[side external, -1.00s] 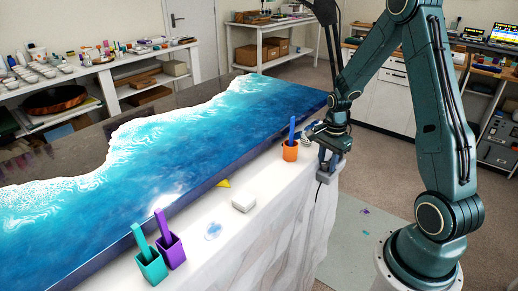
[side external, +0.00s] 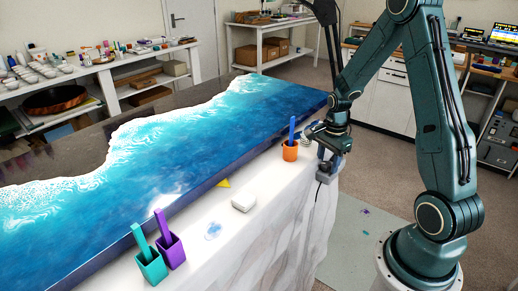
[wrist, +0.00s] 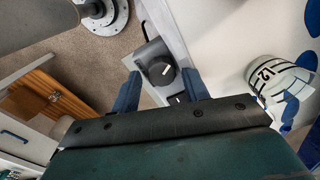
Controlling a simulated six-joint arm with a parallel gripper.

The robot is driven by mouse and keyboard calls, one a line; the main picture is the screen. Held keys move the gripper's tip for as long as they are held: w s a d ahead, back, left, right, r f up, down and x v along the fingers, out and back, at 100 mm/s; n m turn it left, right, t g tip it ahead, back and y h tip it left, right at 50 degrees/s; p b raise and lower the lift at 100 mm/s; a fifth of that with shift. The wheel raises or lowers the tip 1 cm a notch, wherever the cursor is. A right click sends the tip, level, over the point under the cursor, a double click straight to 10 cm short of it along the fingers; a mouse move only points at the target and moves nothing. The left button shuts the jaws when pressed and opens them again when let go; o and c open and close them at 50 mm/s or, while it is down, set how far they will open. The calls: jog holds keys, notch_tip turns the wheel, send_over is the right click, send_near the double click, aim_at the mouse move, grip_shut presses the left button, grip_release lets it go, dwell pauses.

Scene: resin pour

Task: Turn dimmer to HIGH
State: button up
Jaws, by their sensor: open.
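The dimmer (wrist: 155,54) is a grey box with a dark round knob (wrist: 158,71) that carries a white pointer line. It sits at the edge of the white-covered table; in the side view a grey box (side external: 324,174) shows at the table's near right corner, partly hidden by my gripper. My gripper (side external: 328,153) is just above it. In the wrist view my gripper (wrist: 162,76) is open, with one blue finger on each side of the knob. I cannot tell whether the fingers touch it. No HIGH marking is readable.
A clear cup with black markings (wrist: 283,78) stands close on the right in the wrist view. An orange cup with a blue stick (side external: 290,152) stands left of my gripper. The blue resin slab (side external: 200,130) lies behind. Teal (side external: 151,267) and purple (side external: 171,251) cups stand further left.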

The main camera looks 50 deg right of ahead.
jog(key=shift+w+n, duration=0.25)
jog(key=shift+n, duration=0.25)
